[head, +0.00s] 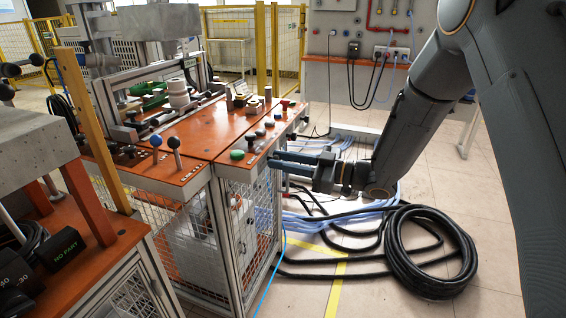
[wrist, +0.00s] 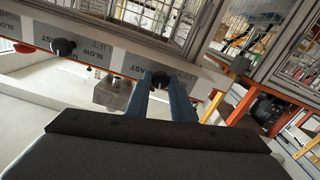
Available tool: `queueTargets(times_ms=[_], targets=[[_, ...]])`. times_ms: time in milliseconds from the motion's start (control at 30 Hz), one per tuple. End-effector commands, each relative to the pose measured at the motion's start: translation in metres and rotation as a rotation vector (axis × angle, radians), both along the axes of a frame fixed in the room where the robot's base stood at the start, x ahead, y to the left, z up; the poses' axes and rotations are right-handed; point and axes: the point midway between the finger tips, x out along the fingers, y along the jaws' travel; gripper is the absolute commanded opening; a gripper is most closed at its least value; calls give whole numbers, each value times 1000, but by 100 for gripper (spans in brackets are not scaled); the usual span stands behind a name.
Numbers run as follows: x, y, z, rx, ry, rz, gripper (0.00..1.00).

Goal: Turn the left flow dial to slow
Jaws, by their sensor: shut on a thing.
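In the wrist view, my gripper (wrist: 160,86) has its two blue fingers on either side of a dark round dial (wrist: 160,78) on a grey labelled panel strip. It is shut on this dial. Another black dial (wrist: 63,46) sits further left on the same strip, apart from my gripper. Words such as LIFT, SLOW and FAST show on the strip, but I cannot tell where the held dial points. In the head view, my gripper (head: 275,160) reaches left to the side of the orange-topped bench (head: 205,133). The dial itself is too hidden to see there.
Green, black and other knobs stand on the bench top close to my gripper, including a green one (head: 237,155). A coiled black hose (head: 425,250) and blue cables lie on the floor below my arm. The floor at the right is otherwise open.

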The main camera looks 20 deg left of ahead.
Motion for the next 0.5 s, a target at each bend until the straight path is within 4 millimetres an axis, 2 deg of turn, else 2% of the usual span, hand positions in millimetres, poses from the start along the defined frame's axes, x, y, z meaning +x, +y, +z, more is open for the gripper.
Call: queueTargets(times_ms=[500], targets=[[-1,0,-3,-39,-479,0,0]])
